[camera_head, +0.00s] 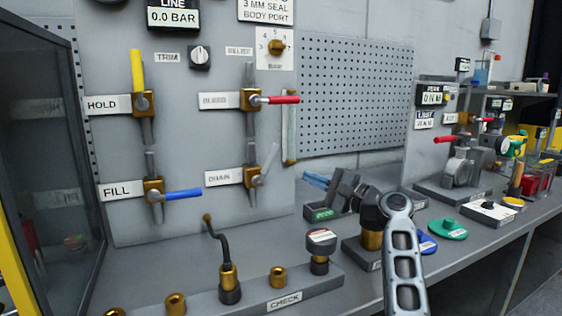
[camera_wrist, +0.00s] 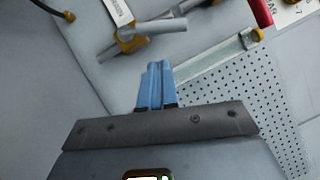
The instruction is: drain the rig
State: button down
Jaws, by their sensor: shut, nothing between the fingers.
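The drain valve (camera_head: 250,178) has a brass body beside its DRAIN label (camera_head: 224,176). Its pale grey lever (camera_head: 268,161) tilts up and to the right. In the wrist view, a brass valve with a grey lever (camera_wrist: 165,25) lies beyond my fingertips, apart from them. My gripper (camera_head: 316,180) has blue fingers. It is right of the drain valve, shut and empty. The closed blue fingers also show in the wrist view (camera_wrist: 156,68). The line display (camera_head: 172,17) reads 0.0 BAR. A clear tube (camera_head: 289,125) stands right of the drain valve.
Other panel valves have a yellow lever (camera_head: 137,70) at HOLD, a blue lever (camera_head: 183,194) at FILL and a red lever (camera_head: 283,99) above the drain valve. A bent black pipe (camera_head: 219,243) rises from the CHECK block (camera_head: 300,295). A dark framed screen (camera_head: 45,150) stands left.

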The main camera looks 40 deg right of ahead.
aim_at(273, 152)
jog(key=w+a+r+m+p, duration=0.1)
jog(key=w+r, duration=0.2)
jog(key=w, duration=0.5)
jog(key=shift+w+a+t, duration=0.2)
jog(key=shift+a+t, duration=0.1)
jog(key=n+p, duration=0.1)
jog(key=a+r+n+g, duration=0.1)
jog(key=a+r+n+p, duration=0.1)
jog(key=shift+w+r+g+y+p, duration=0.1)
jog(key=shift+w+g+y+p, duration=0.2)
jog(key=shift+y, duration=0.1)
jog(key=shift+w+a+n+g+p, duration=0.15)
jog(key=shift+a+n+g+p, duration=0.4)
jog(key=shift+n, duration=0.55)
